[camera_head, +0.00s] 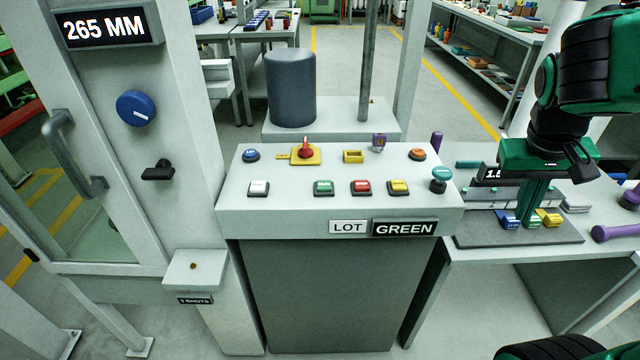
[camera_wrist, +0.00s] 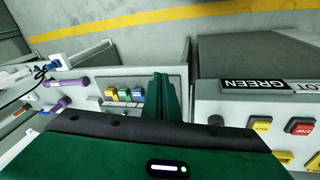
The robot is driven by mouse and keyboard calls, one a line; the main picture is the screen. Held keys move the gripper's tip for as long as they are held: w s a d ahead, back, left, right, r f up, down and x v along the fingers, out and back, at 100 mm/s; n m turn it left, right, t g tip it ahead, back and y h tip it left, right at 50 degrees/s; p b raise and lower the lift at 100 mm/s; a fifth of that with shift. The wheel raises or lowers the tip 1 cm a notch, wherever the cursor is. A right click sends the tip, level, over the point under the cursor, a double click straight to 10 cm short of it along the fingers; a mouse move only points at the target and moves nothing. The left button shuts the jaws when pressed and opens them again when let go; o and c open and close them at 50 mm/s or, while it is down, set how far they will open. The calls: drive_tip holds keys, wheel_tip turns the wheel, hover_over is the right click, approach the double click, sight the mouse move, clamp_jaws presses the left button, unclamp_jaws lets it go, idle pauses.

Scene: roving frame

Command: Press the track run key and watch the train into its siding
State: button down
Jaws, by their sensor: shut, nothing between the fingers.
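My gripper (camera_head: 529,212) is shut and empty, pointing down over the right-hand table; its green fingers also show in the wrist view (camera_wrist: 160,98). Close by its tips are a small blue block (camera_head: 508,219), a green block (camera_head: 533,223) and a yellow block (camera_head: 552,219) on a dark mat (camera_head: 480,236). They also show left of the fingers in the wrist view (camera_wrist: 124,94). I cannot tell whether the tips touch one. The middle console carries green (camera_head: 324,187), red (camera_head: 361,187) and yellow (camera_head: 398,187) push buttons. I cannot make out a train or which key is track run.
A purple-handled tool (camera_head: 612,233) lies at the table's right. A cabinet (camera_head: 150,70) reading 265 MM stands left.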

drive_tip(key=w+a+r+n+t+h, duration=0.1)
drive_tip(key=w+a+r+n+t, duration=0.15)
drive_tip(key=w+a, duration=0.55)
wheel_tip(320, 180, up, 4)
drive_tip(key=n+t, duration=0.5)
drive_tip(key=n, duration=0.1)
hover_over(323, 188)
drive_tip(key=shift+w+r+y, duration=0.1)
drive_tip(key=shift+y, duration=0.2)
drive_tip(key=shift+f, duration=4.4)
drive_tip(key=shift+f, duration=0.2)
drive_tip(key=shift+f, duration=0.2)
